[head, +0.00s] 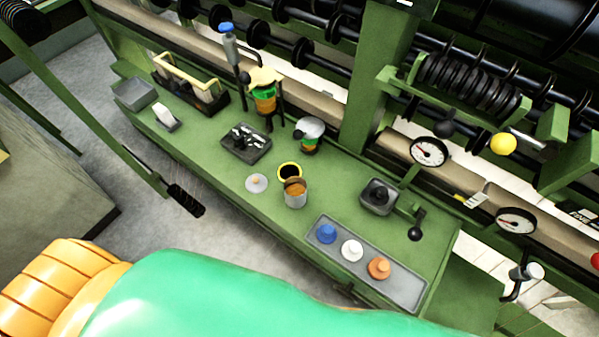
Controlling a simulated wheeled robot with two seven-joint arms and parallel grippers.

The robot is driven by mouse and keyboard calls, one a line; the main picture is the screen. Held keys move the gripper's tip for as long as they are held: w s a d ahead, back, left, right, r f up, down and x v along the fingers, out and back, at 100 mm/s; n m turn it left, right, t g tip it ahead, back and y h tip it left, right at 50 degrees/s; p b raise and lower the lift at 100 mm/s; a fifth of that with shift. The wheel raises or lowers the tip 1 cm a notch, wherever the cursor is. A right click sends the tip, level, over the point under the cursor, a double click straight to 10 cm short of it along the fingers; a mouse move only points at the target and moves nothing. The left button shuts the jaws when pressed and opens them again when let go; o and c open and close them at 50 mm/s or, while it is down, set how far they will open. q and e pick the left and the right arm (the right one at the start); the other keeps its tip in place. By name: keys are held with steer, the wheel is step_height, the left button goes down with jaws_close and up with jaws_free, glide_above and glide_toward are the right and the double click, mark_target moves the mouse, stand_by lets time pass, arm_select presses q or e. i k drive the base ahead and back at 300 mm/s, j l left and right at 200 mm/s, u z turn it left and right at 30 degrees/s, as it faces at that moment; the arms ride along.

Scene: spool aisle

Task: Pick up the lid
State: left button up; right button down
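A small round pale grey lid (257,183) with a tan knob in its middle lies flat on the green bench (215,160). Directly behind the can is a dark round opening with a yellow rim (289,166), partly hidden by the can. The lid is apart from the can, and nothing covers it. Neither of my grippers shows in the head view.
A grey tray (405,289) with blue, white and orange knobbed pieces lies to the right. A black slotted block (246,143) and a green-orange container (264,98) stand behind left. Machine rollers and gauges line the back. Bare bench surrounds the lid's left and front.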

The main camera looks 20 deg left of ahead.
mark_target(256, 183)
steer(key=k+j+u, duration=0.1)
steer(key=u, duration=0.75)
steer(key=k+j, duration=0.05)
